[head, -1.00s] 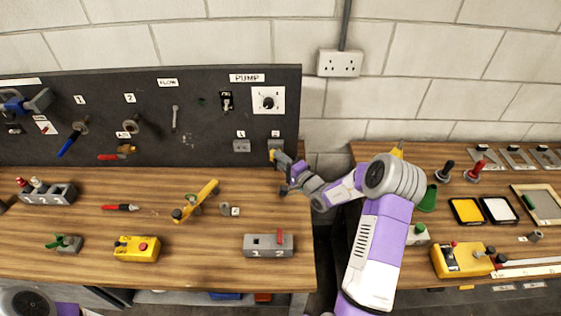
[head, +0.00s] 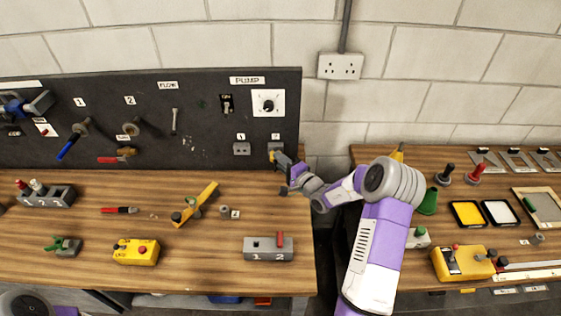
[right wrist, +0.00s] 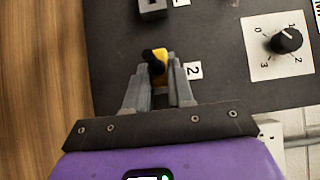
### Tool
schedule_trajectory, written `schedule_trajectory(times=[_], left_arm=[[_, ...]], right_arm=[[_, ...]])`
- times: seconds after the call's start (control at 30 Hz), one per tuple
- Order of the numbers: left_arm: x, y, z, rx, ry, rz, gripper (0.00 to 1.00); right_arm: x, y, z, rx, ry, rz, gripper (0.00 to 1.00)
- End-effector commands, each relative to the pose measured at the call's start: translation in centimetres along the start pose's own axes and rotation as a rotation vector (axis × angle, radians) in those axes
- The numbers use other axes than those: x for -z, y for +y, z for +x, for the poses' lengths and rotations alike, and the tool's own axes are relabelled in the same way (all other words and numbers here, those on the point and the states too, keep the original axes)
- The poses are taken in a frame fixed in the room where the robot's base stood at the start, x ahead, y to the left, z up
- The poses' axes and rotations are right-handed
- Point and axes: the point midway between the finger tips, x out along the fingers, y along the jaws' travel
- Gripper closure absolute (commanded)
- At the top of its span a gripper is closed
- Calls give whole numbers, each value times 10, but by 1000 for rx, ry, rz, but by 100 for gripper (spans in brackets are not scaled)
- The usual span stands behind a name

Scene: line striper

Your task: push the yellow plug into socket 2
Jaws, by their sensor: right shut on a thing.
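My right gripper (head: 274,157) is up against the dark panel at its right end, by the socket labelled 2 (head: 276,144). It is shut on the yellow plug (right wrist: 161,62), which has a black cable end and shows between the fingers (right wrist: 166,82) in the right wrist view. The label 2 (right wrist: 193,70) is just right of the plug there. The plug and fingers hide the socket's face, so I cannot tell how deep the plug sits. Socket 1 (head: 241,149) is grey and empty, left of socket 2. My left gripper is not in view.
The pump dial (head: 267,102) and a switch (head: 227,103) are above the sockets. The wooden bench (head: 200,270) below holds a yellow lever (head: 203,195), a yellow button box (head: 136,252) and a grey two-slot block (head: 268,248). A gap separates it from the right bench.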

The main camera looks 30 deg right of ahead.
Motion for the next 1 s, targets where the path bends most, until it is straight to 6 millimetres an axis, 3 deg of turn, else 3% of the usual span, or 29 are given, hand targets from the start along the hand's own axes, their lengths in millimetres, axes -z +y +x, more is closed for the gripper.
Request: schedule_trajectory(times=[0.6,0.63,0.8,1.0], left_arm=[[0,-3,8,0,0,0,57],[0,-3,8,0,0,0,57],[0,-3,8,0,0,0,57],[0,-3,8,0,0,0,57]], right_arm=[[9,0,10,2,1,-1,100],[9,-1,11,2,1,-1,76],[9,-1,10,1,1,-1,50],[9,0,10,1,0,0,48]])
